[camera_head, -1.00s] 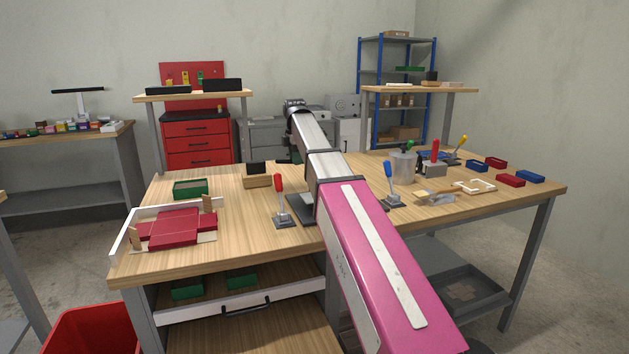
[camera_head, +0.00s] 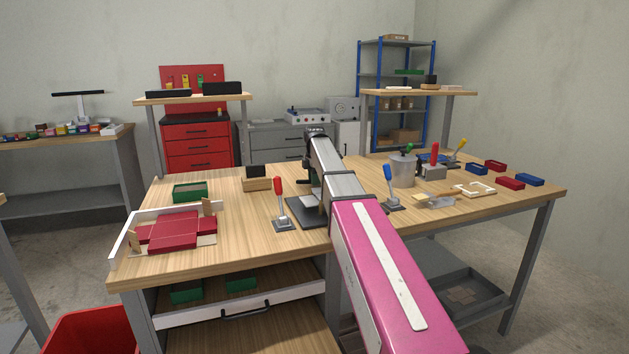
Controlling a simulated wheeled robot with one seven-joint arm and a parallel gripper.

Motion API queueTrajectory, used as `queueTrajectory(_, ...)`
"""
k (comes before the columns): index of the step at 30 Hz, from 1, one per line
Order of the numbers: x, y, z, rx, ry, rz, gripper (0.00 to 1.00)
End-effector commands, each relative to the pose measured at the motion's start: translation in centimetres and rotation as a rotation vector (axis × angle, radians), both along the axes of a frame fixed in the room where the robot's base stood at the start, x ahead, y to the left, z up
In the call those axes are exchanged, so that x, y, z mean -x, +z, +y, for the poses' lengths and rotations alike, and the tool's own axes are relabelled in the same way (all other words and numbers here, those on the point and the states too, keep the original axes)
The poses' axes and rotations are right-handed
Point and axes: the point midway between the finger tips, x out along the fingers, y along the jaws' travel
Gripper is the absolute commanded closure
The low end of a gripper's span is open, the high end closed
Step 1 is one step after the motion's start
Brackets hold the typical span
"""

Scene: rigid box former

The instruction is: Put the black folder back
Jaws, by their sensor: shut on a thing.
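My gripper (camera_head: 304,185) shows only as a dark part beside my grey forearm, over the middle of the wooden bench (camera_head: 250,235). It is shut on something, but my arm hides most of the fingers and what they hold. I cannot make out a black folder for certain. A dark flat plate (camera_head: 303,212) lies on the bench just below my gripper, partly behind my arm. A wooden block with a black piece (camera_head: 257,184) stands left of my gripper, apart from it.
A metal canister (camera_head: 403,171) stands behind that. A red flat box blank (camera_head: 172,232) lies at the left. The bench's front middle is clear.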

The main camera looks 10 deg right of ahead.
Motion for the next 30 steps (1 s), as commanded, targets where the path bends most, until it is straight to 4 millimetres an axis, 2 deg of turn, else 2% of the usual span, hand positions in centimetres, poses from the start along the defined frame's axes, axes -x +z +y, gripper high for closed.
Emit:
queueTrajectory(5,0.0,-0.2,0.0,0.000,0.000,-0.001,1.00)
queueTrajectory(6,0.0,-0.2,0.0,0.000,0.000,-0.001,0.75)
queueTrajectory(8,0.0,-0.2,0.0,0.000,0.000,-0.001,0.55)
queueTrajectory(9,0.0,-0.2,0.0,0.000,0.000,-0.001,0.52)
queueTrajectory(20,0.0,-0.6,0.0,0.000,0.000,-0.001,0.52)
queueTrajectory(30,0.1,5.4,-0.3,0.000,0.000,-0.003,0.52)
